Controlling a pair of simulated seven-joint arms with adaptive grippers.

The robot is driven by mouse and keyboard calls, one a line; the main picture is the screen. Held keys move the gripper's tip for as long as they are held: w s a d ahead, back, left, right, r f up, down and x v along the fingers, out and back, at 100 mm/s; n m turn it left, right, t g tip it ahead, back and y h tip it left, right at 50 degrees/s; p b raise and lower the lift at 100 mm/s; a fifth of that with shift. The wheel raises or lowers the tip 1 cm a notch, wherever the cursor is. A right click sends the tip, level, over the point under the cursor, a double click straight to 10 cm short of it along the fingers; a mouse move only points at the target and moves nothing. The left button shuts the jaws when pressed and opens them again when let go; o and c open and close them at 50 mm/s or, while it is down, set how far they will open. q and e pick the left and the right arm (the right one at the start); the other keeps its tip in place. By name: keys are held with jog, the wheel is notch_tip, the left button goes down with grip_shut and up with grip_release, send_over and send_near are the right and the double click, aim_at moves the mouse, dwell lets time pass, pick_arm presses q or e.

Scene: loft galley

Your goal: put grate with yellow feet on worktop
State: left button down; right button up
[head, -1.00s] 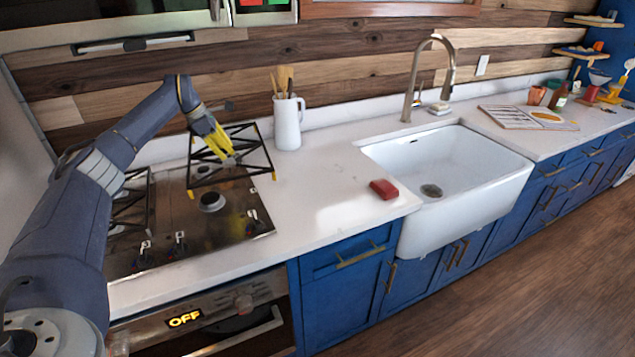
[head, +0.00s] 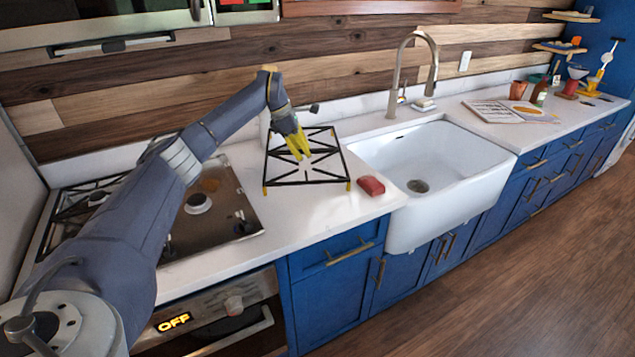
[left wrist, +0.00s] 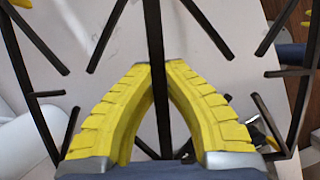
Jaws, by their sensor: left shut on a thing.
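The black grate with yellow feet (head: 308,183) is over the white worktop (head: 285,224), between the stove and the sink. My left gripper (head: 301,156), with yellow fingers, is shut on a bar of the grate. In the left wrist view the grate's middle bar (left wrist: 157,85) runs between the yellow fingertips (left wrist: 157,68). The grate looks roughly level. I cannot tell whether its feet touch the worktop. My right gripper is not in view.
A red sponge (head: 371,186) lies close to the grate's right front corner. The white sink (head: 440,165) is to the right. The stove (head: 225,205) is to the left, with another grate (head: 75,208) on it. A white jug (head: 265,128) is mostly hidden behind my arm.

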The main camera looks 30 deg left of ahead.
aim_at(289, 151)
pick_arm(q)
jog(key=shift+a+f, duration=0.1)
jog(key=shift+f, duration=4.45)
jog(key=shift+f, duration=0.1)
jog(key=c, duration=1.5)
grip_release()
jog(key=shift+f, duration=0.1)
jog(key=v, duration=1.2)
jog(key=shift+r, duration=0.2)
